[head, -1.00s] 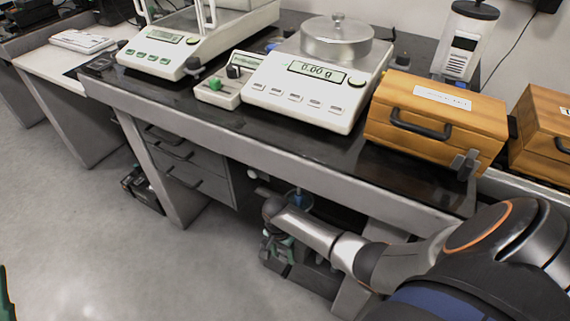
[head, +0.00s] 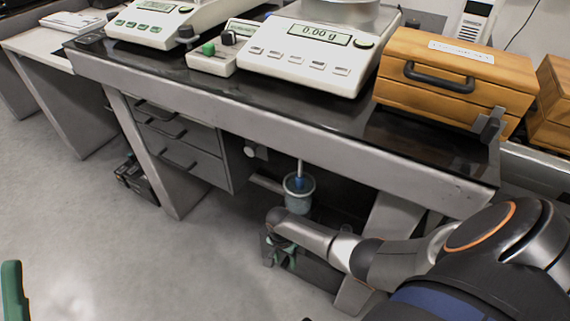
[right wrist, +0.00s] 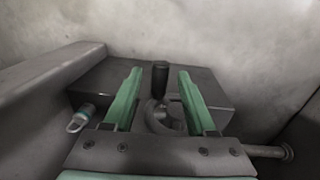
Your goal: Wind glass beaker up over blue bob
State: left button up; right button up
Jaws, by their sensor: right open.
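The blue bob (head: 299,182) hangs on a thin rod below the bench, in or just behind the mouth of the glass beaker (head: 298,203); the exact overlap is unclear. My right gripper (head: 281,252) is low under the bench, below and left of the beaker. In the right wrist view its two green fingers (right wrist: 156,95) are open, with an upright black crank handle (right wrist: 160,76) between them and a grey curved crank part behind. The fingers look apart from the handle. A green finger, probably of my left gripper (head: 14,290), shows at the lower left edge.
The dark bench (head: 330,145) with its thick front edge overhangs the bob. A drawer unit (head: 182,145) stands left of it, and a bench leg (head: 392,222) right. Balances (head: 310,45) and a wooden box (head: 455,75) stand on top.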

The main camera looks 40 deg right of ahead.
jog(key=shift+c, duration=0.2)
grip_shut()
dwell(0.4)
